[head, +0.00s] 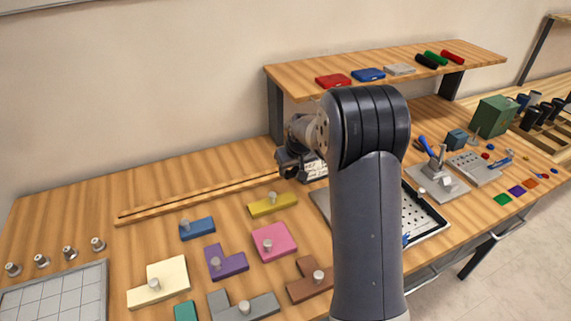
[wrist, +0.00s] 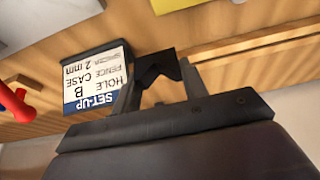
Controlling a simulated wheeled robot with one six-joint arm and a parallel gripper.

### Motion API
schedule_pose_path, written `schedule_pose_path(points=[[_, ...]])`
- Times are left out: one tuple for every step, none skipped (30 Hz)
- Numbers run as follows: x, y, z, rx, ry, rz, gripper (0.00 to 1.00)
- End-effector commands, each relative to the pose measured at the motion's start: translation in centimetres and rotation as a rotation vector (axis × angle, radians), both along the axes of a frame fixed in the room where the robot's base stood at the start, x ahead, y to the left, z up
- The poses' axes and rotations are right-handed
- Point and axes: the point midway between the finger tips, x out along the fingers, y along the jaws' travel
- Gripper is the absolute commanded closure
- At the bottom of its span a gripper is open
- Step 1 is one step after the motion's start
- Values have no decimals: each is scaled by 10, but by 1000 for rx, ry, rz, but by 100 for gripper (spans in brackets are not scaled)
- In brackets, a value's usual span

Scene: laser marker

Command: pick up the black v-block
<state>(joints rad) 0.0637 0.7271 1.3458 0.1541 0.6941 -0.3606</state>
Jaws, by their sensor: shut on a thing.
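The black v-block (wrist: 158,66) shows in the wrist view as a dark piece with a V-shaped notch, between the two fingers of my gripper (wrist: 160,82). My gripper is shut on it. In the head view my gripper (head: 290,166) is over the back of the bench, left of my arm's dark upper link. I cannot make out the v-block there. I cannot tell whether the block touches the wood below.
A set-up card (wrist: 95,82) stands close beside my left finger in the wrist view. A wooden fence strip (head: 190,201) runs along the bench. Knobbed coloured blocks, including a pink one (head: 274,241), lie in front. A raised shelf (head: 295,79) is behind my arm.

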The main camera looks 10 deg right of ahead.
Motion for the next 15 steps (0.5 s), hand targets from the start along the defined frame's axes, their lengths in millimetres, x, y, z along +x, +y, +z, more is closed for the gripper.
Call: schedule_pose_path(points=[[-9,-2,-2,0,-2,-2,81],[-15,-3,-2,0,-2,-2,81],[-22,-5,-2,0,-2,-2,81],[-28,-6,-2,1,-1,-2,81],[-35,-7,-2,1,-2,-2,81],[-43,-9,-2,2,-2,-3,81],[-49,-10,-2,1,-2,-3,81],[-55,-11,-2,1,-2,-3,81],[-63,-13,-2,0,-2,-2,81],[-68,-14,-2,0,-2,-2,81],[-73,-15,-2,0,-2,-2,81],[-80,-16,-1,0,-2,-2,81],[-84,-17,-2,1,-1,-1,81],[-88,-17,-2,1,-1,-2,81],[-93,-19,-1,1,-2,-2,81]])
